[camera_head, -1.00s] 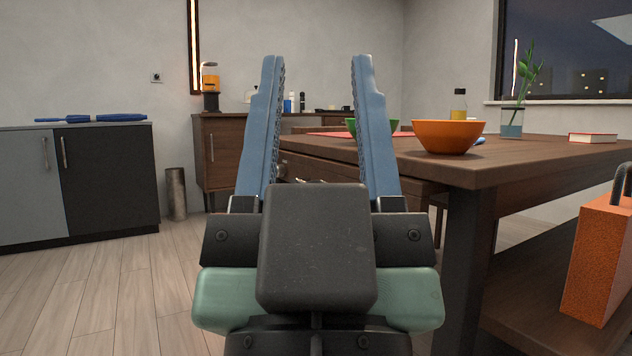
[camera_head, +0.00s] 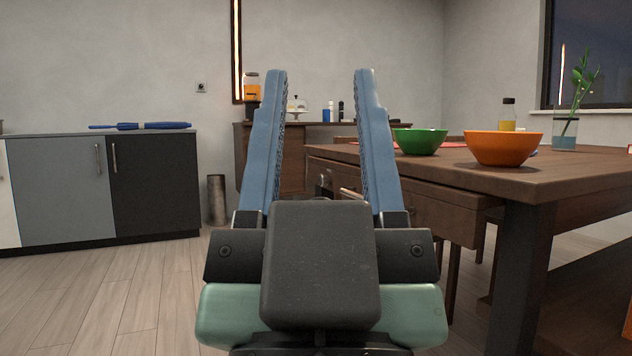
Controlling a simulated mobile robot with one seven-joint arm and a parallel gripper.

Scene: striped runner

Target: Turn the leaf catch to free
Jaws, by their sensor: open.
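My gripper (camera_head: 321,76) is open and empty, with its two blue fingers pointing up and away in the middle of the view. Beyond it stands the dark wooden table (camera_head: 580,183). Between the fingers, the table's near end shows a pale bar handle (camera_head: 350,193) and a small dark fitting (camera_head: 324,181), both far off and partly hidden by my gripper. I cannot tell whether either is the leaf catch, or how the catch is set.
An orange bowl (camera_head: 502,148) and a green bowl (camera_head: 420,141) stand on the table, with a bottle (camera_head: 508,116) and a plant vase (camera_head: 564,134) behind. A grey and black cabinet (camera_head: 70,190) and a bin (camera_head: 216,200) stand left. The floor (camera_head: 110,290) at left is clear.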

